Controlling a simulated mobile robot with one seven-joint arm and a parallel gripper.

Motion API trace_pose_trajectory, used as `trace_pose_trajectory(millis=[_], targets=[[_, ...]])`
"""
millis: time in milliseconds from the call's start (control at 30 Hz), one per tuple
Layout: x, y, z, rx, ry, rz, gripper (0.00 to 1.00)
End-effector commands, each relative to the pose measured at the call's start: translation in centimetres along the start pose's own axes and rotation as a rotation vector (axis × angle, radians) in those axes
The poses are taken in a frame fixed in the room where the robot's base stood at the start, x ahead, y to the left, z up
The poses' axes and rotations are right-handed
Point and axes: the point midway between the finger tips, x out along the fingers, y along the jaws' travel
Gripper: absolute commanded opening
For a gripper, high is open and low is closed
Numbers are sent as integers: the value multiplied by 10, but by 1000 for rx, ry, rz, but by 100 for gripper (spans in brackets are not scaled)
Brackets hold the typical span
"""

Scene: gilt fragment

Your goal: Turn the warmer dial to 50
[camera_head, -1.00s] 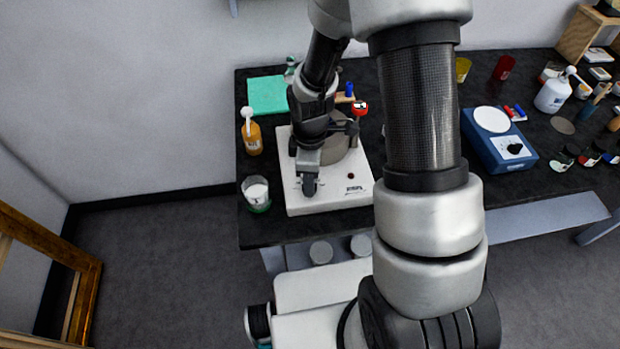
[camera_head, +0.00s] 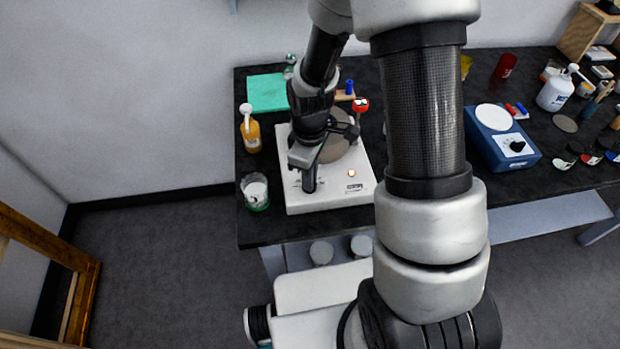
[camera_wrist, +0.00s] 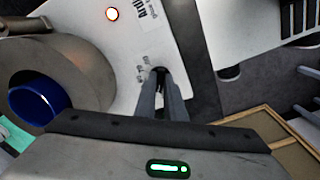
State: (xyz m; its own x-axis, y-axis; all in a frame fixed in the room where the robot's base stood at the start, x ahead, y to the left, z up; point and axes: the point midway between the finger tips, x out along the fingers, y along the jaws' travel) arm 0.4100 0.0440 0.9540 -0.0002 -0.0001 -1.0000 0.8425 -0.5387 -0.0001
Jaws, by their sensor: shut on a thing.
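The warmer (camera_head: 335,199) is a white box with a round grey vessel (camera_head: 335,148) on it, standing near the table's left front. My gripper (camera_head: 309,188) points down at the left front of the warmer's top. In the wrist view my gripper (camera_wrist: 160,78) has its fingers close together on the small dark dial (camera_wrist: 158,71). The fingers hide most of the dial, and I cannot read its setting. Printed marks beside it are too small to read.
An orange bottle (camera_head: 252,136) and a glass jar (camera_head: 255,192) stand left of the warmer.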

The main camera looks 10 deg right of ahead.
Motion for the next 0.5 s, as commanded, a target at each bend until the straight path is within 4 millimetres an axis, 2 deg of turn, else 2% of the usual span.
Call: trace_pose_trajectory(millis=[500], targets=[[1, 0, 0, 475, 1, 1, 0]])
